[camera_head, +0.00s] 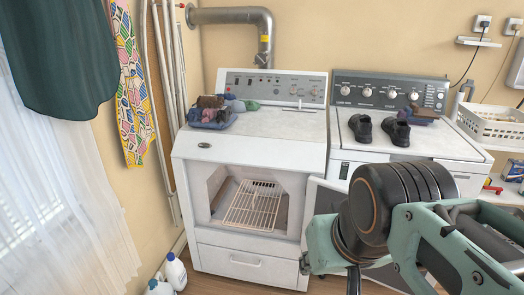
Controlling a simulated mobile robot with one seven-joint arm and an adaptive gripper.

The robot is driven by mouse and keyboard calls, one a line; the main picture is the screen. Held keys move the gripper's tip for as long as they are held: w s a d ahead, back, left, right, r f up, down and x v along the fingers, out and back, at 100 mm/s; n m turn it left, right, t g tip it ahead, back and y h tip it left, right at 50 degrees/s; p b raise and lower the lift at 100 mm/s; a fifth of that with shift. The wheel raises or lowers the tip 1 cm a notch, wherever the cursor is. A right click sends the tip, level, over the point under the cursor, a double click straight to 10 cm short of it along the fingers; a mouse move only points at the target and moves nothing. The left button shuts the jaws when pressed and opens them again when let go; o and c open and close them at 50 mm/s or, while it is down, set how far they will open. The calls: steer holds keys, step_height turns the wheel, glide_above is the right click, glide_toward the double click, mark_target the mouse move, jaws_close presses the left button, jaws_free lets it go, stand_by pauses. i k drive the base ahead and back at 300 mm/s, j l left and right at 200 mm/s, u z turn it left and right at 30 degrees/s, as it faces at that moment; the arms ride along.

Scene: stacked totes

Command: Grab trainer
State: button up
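A pair of dark shoes stands on top of the right-hand white machine, the left shoe (361,127) beside the right shoe (396,132). Both are upright, a little apart, with nothing holding them. My teal and black arm fills the lower right of the view, in front of that machine and below the shoes in the picture. A linked teal part at its right end runs towards the right edge. I cannot make out the fingertips or whether they hold anything.
Folded dark clothes (210,113) lie on the left white machine (270,124), whose lower front is open on a wire rack (253,204). Another folded cloth (420,114) lies behind the shoes. A white basket (492,124) stands right. Bottles (175,271) stand on the floor.

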mark_target(361, 126)
steer(key=i+z, duration=0.1)
steer(key=z, duration=0.7)
steer(key=i+z, duration=0.15)
steer(key=z, duration=0.65)
steer(key=i+j+z, duration=0.6)
steer(key=k+j, duration=0.1)
